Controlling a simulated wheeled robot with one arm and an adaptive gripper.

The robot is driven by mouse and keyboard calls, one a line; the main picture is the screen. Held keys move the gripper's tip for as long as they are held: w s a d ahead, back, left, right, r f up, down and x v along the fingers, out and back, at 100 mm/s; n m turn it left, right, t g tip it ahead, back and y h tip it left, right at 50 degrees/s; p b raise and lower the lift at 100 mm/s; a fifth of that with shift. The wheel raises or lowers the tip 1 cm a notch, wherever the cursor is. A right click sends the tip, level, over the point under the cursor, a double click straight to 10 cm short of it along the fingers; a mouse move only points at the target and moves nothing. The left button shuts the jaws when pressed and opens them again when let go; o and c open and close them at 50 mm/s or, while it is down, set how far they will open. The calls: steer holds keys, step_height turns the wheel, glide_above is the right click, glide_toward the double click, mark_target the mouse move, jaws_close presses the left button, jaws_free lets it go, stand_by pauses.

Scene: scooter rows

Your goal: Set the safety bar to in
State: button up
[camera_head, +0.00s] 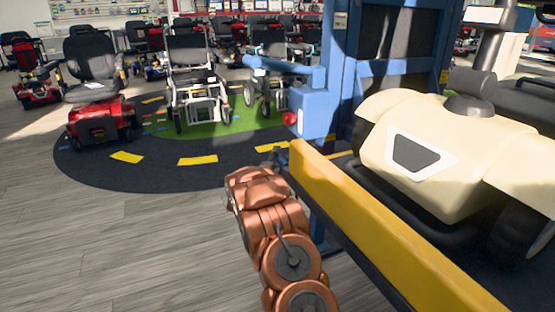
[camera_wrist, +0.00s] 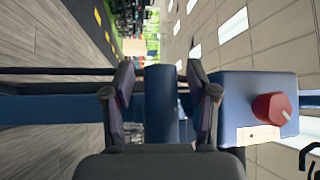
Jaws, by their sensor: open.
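A blue bar (camera_head: 285,69), apparently the safety bar, juts left from a blue box (camera_head: 314,108) on the blue frame. A red knob (camera_head: 290,118) sits on the box's left side. My copper-coloured arm reaches up beside the yellow rail, and my gripper cannot be made out in the head view. In the wrist view my gripper (camera_wrist: 161,94) is open, its dark fingers on either side of a blue cylindrical part (camera_wrist: 161,104). I cannot tell whether they touch it, or whether it is the same bar. The red knob (camera_wrist: 272,108) and box (camera_wrist: 228,92) lie to the right.
The yellow rail (camera_head: 370,225) runs close to my arm's right. A cream scooter (camera_head: 420,155) stands behind it within the blue frame (camera_head: 395,75). Several scooters and wheelchairs stand at the back. Grey floor (camera_head: 130,245) at the left is clear.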

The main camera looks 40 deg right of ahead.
jaws_close()
stand_by(0.5)
